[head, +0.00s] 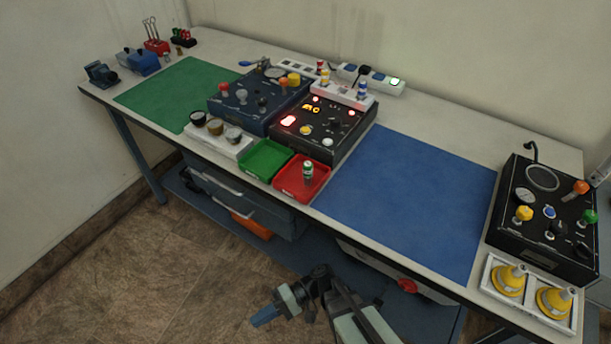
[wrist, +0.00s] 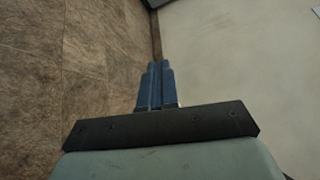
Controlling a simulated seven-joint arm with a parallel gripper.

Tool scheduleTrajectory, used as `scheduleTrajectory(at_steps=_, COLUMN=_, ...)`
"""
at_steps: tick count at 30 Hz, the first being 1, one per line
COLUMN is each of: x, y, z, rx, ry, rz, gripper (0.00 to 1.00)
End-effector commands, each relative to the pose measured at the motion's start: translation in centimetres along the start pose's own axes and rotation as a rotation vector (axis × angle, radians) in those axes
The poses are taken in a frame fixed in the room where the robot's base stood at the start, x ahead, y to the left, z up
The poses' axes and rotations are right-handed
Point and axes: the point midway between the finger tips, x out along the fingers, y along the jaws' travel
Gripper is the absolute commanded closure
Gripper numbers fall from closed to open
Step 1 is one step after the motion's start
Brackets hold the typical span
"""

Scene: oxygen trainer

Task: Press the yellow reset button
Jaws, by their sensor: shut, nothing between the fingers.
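A black control box (head: 325,128) with a lit red display stands at the middle of the workbench. On its top face, a small yellow button (head: 306,130) shows next to the red display; its label is too small to read. My gripper (head: 262,318) is below and in front of the bench, over the floor, well apart from the box. Its blue fingers are together and empty, as the wrist view also shows (wrist: 155,84). The wrist view shows only floor and a pale wall, not the button.
Red tray (head: 290,190) with a small can and green tray (head: 252,170) lie before the box. A dark blue box (head: 235,107) adjoins it; a power strip (head: 345,93) lies behind. The blue mat (head: 400,200) is clear. Another black box (head: 535,245) stands at right.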

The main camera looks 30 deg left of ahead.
Motion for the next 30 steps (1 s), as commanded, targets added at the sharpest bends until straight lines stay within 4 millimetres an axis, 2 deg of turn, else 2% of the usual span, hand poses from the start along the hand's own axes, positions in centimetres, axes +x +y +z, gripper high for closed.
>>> scheduleTrajectory(at_steps=12, x=0.1, y=-3.3, z=-0.5, rx=0.021, ry=-0.104, rz=0.305, gripper=1.00)
scheduleTrajectory(at_steps=30, x=-2.2, y=-8.9, z=-1.9, rx=0.055, ry=-0.074, rz=0.777, gripper=1.00)
